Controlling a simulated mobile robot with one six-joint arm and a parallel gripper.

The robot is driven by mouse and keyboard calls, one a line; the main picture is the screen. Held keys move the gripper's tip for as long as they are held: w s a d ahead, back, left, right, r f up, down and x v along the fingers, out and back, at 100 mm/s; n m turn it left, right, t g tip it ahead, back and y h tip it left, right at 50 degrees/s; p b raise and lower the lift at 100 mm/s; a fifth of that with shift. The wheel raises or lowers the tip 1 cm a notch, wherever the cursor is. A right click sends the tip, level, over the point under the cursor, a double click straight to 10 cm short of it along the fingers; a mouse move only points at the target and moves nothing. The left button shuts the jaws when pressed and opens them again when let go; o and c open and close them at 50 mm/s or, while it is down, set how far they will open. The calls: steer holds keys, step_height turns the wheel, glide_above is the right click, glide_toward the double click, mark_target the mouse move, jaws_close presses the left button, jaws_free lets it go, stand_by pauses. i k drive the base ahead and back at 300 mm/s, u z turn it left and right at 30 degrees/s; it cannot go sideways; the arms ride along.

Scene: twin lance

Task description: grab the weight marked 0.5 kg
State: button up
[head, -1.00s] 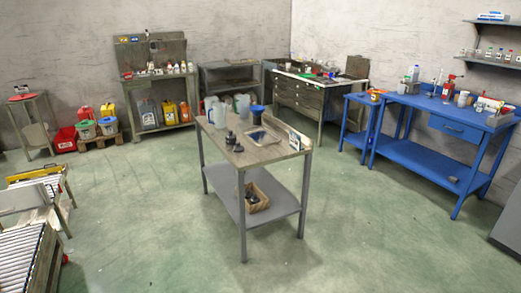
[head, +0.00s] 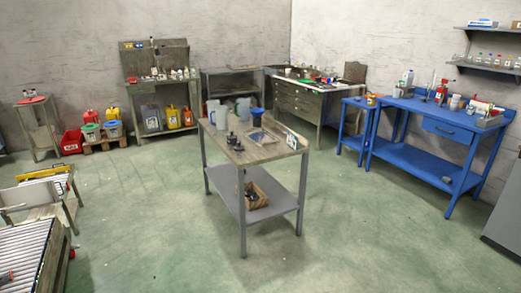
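Small dark weights (head: 233,141) stand on the top of the grey workbench (head: 262,155) in the middle of the room, near its left front edge. They are too small to read, so I cannot tell which is marked 0.5 kg. A square metal plate or scale (head: 259,137) lies on the bench to their right. Clear jugs (head: 215,112) and a dark blue funnel-like container (head: 257,116) stand behind them. My gripper is not in view.
A wooden box (head: 256,198) sits on the bench's lower shelf. A conveyor with rollers (head: 30,262) is at lower left. A blue workbench (head: 430,167) stands at right. Canisters (head: 171,116) and a drawer bench (head: 303,100) line the back. Green floor around the middle bench is clear.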

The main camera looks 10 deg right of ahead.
mark_target(239, 148)
steer(key=z, duration=0.05)
steer(key=k, duration=0.45)
steer(key=u, duration=0.2)
steer(key=i, duration=1.2)
steer(key=u, duration=0.45)
steer(key=i, duration=0.75)
steer(key=u, duration=0.25)
